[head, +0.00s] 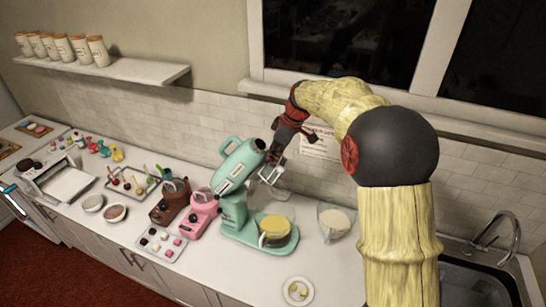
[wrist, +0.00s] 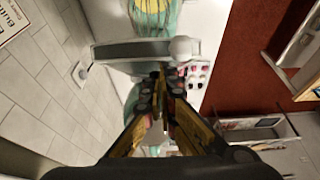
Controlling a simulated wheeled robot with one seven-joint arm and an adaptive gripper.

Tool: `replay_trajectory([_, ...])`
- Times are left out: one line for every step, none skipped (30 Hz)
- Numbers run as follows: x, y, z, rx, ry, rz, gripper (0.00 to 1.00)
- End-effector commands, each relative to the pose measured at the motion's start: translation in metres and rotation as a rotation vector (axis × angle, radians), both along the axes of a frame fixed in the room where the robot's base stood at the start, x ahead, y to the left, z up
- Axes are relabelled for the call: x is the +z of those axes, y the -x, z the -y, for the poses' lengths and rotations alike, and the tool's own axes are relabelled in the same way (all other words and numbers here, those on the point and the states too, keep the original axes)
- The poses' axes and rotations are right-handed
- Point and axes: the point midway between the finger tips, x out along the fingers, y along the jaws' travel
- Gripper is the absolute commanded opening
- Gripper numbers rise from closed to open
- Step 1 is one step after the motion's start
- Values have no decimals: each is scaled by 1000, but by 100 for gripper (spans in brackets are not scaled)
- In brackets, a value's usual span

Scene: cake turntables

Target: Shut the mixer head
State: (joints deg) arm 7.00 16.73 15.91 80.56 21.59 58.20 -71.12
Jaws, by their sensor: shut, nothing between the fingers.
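The teal stand mixer (head: 232,212) stands on the counter. Its mixer head (head: 238,166) is tilted up. A glass bowl (head: 275,232) with yellow contents sits on its base; yellow contents also show at the top of the wrist view (wrist: 152,6). My gripper (head: 277,152) is at the raised front end of the head, its fingers closed and empty. In the wrist view the fingertips (wrist: 160,72) meet close to a grey bar with a round knob, and teal shows behind them. I cannot tell whether the fingers touch the head.
A pink mixer (head: 200,214) and a brown mixer (head: 170,203) stand left of the teal one. A jug (head: 335,222) stands to its right, a small plate (head: 298,291) in front. The tiled wall (head: 330,150) and window are close behind my arm. A sink is at right.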

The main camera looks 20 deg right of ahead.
Motion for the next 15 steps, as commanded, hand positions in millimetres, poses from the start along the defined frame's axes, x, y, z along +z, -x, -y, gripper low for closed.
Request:
replay_trajectory([0, 0, 0, 0, 0, 0, 0])
replay_trajectory([0, 0, 0, 0, 0, 0, 0])
replay_trajectory([0, 0, 0, 0, -1, 1, 0])
replay_trajectory([-1, 0, 1, -1, -2, 1, 0])
replay_trajectory([-1, 0, 1, -1, -3, 1, 0])
replay_trajectory([-2, 1, 2, -1, -5, 3, 0])
replay_trajectory([-3, 1, 2, -2, -6, 5, 0])
replay_trajectory([-4, 2, 3, -2, -10, 7, 0])
replay_trajectory([-5, 2, 4, -2, -14, 10, 0])
replay_trajectory([-7, 3, 5, -2, -17, 13, 0])
replay_trajectory([-8, 4, 6, -2, -20, 16, 0])
replay_trajectory([-10, 5, 8, -3, -28, 21, 0])
replay_trajectory([-12, 6, 9, -4, -34, 25, 0])
replay_trajectory([-15, 7, 11, -3, -40, 30, 0])
replay_trajectory([-18, 9, 14, -4, -48, 36, 0])
